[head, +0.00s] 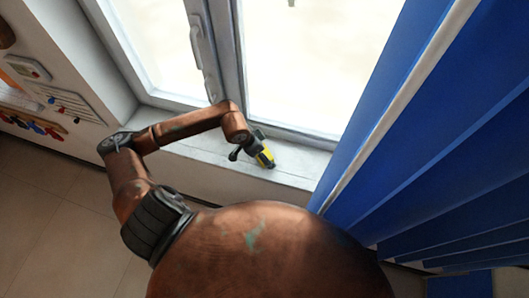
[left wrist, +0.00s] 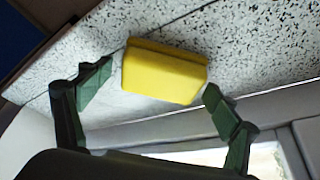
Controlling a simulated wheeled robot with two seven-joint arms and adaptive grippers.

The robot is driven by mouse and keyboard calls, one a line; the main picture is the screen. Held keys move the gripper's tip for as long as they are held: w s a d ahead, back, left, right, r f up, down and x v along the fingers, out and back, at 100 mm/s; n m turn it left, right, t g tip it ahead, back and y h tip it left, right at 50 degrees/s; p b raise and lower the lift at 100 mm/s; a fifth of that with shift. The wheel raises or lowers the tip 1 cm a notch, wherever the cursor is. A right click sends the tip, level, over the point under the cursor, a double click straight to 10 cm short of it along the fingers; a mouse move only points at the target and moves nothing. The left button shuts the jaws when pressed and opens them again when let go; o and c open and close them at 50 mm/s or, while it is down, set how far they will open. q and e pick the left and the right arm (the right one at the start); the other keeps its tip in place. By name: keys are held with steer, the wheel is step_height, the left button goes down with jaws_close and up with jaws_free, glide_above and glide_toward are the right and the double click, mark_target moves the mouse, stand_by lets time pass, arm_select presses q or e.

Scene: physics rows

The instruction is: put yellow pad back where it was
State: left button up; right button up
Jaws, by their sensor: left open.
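The yellow pad (left wrist: 165,72) lies on the speckled window sill (left wrist: 262,50) in the left wrist view. It also shows small in the head view (head: 266,158), at the tip of my left arm. My left gripper (left wrist: 155,88) is open, with one green finger on each side of the pad. Gaps show between both fingers and the pad in the wrist view. In the head view the left gripper (head: 254,149) is over the sill and partly covers the pad. My right gripper is not in view.
A window frame with a handle (head: 197,45) rises behind the sill. A blue curtain (head: 420,130) hangs to the right. A wall panel with hooks and small items (head: 60,103) is at the left. The bare sill (head: 187,140) extends left of the gripper.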

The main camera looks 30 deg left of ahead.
arm_select(q)
steer(key=shift+a+r, duration=0.1)
steer(key=shift+r, duration=0.25)
steer(key=b+v, duration=0.2)
steer(key=v, duration=0.9)
steer(key=shift+s+r+b, duration=0.15)
steer(key=shift+r+b, duration=0.1)
steer(key=shift+b, duration=0.15)
